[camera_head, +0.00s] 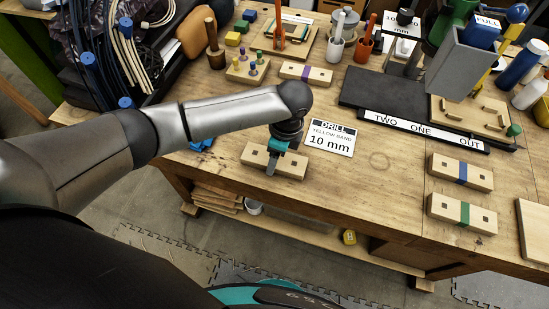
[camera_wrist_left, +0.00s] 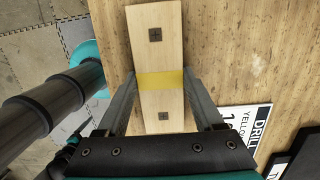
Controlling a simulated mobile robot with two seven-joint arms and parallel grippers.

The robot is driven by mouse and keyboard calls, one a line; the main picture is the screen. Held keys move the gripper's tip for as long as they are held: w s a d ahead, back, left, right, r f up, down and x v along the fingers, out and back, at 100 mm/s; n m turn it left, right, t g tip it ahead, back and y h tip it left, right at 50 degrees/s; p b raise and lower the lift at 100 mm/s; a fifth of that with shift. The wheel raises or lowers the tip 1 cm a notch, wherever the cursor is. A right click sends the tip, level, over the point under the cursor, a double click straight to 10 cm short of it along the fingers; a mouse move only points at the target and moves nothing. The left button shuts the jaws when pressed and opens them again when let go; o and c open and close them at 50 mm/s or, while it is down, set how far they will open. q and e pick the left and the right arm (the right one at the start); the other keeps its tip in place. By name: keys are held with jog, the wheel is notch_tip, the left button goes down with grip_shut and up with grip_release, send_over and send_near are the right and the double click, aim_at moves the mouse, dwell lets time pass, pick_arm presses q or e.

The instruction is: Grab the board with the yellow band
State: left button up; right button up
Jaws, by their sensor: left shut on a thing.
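The board with the yellow band (camera_head: 289,165) lies near the front edge of the bench, left of the drill card. In the left wrist view the board (camera_wrist_left: 155,45) shows its yellow band across the middle and a dark square mark on each side of the band. My left gripper (camera_head: 276,160) is down over the board. In the left wrist view my left gripper (camera_wrist_left: 160,85) has one finger on each side of the board at the band, shut on it. The board appears to rest on the bench. My right gripper is not in view.
A drill card reading yellow band, 10 mm (camera_head: 331,138) lies just right of the board. Boards with purple (camera_head: 318,77), blue (camera_head: 478,177) and green (camera_head: 448,208) bands lie elsewhere. A dark tray (camera_head: 385,97) and a TWO ONE OUT strip (camera_head: 425,131) are to the right.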

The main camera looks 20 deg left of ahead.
pick_arm(q)
jog(key=c, duration=0.6)
jog(key=shift+c, duration=0.2)
